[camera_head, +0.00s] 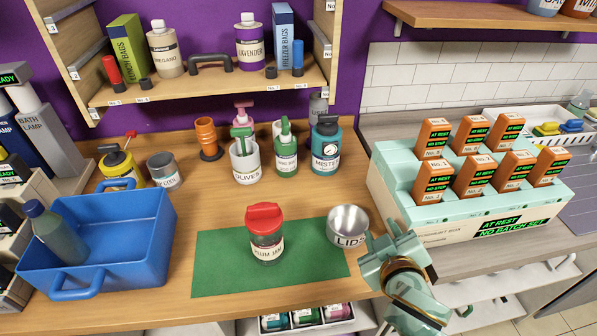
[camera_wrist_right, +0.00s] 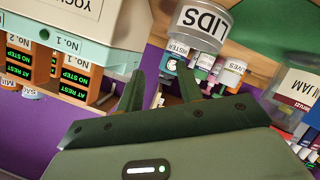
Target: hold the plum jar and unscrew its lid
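The plum jar (camera_head: 266,245) stands upright on a green mat (camera_head: 215,262), its red lid (camera_head: 263,215) on top. A white label wraps its front; part of that label also shows at the right edge of the right wrist view (camera_wrist_right: 300,84). My right gripper (camera_head: 383,236) is to the right of the jar, past the metal LIDS tin (camera_head: 348,226), apart from the jar. In the right wrist view its two fingers (camera_wrist_right: 162,82) stand apart with nothing between them. The LIDS tin is just beyond them there (camera_wrist_right: 200,25). My left gripper is not in view.
A blue tub (camera_head: 150,240) with a bottle stands left of the mat. Pump bottles and the OLIVES pot (camera_head: 245,160) stand behind the jar. A mint box (camera_head: 400,205) of orange cartons stands right. Bare wood lies between mat and pots.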

